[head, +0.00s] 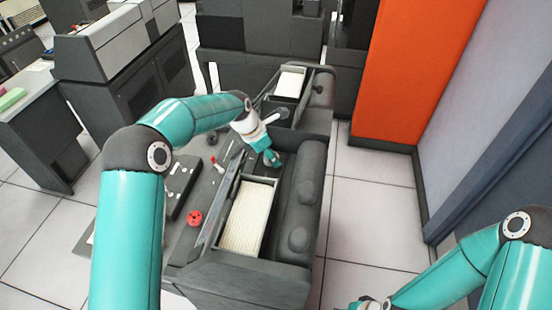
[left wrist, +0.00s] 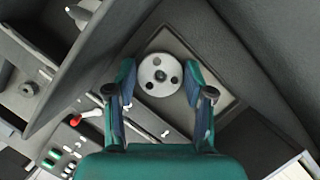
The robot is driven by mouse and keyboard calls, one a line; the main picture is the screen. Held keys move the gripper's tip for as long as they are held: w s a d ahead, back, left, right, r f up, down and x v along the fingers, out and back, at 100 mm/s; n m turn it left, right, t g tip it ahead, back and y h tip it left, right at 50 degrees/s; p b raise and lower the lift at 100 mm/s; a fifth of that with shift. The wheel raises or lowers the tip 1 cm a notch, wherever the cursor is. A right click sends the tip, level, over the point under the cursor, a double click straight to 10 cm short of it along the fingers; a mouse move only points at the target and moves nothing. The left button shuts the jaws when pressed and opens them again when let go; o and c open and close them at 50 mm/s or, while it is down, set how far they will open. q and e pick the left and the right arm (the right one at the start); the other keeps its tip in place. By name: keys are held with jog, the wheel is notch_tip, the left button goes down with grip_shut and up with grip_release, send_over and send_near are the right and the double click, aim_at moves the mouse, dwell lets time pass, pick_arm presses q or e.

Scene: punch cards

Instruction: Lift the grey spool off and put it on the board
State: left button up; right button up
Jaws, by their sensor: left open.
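The grey spool (left wrist: 160,74) shows in the left wrist view as a round light-grey disc with a central hub and several dark holes. It sits on a dark, square-edged surface (left wrist: 207,122) of the machine. My left gripper (left wrist: 163,84) is open, with one finger on each side of the spool; I cannot tell whether they touch it. In the head view my left gripper (head: 272,157) is low over the machine's far part, and I cannot make out the spool there. A dark board-like panel (head: 180,188) with pale parts lies left on the machine top; I cannot tell if it is the board.
A red round knob (head: 194,218) stands on the machine top. A tray of cards (head: 247,216) lies near the gripper, beside a dark rounded housing (head: 300,205). Another card tray (head: 290,83) is behind. An orange cabinet (head: 412,70) stands at the right.

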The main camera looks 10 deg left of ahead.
pick_arm(q)
jog(key=c, duration=0.6)
jog(key=shift+r, duration=0.1)
jog(key=shift+c, duration=0.2)
jog(key=shift+r, duration=0.55)
notch_tip(320, 180, up, 23)
jog(key=p, duration=0.5)
jog(key=shift+f+p, duration=0.15)
jog(key=shift+p, duration=0.2)
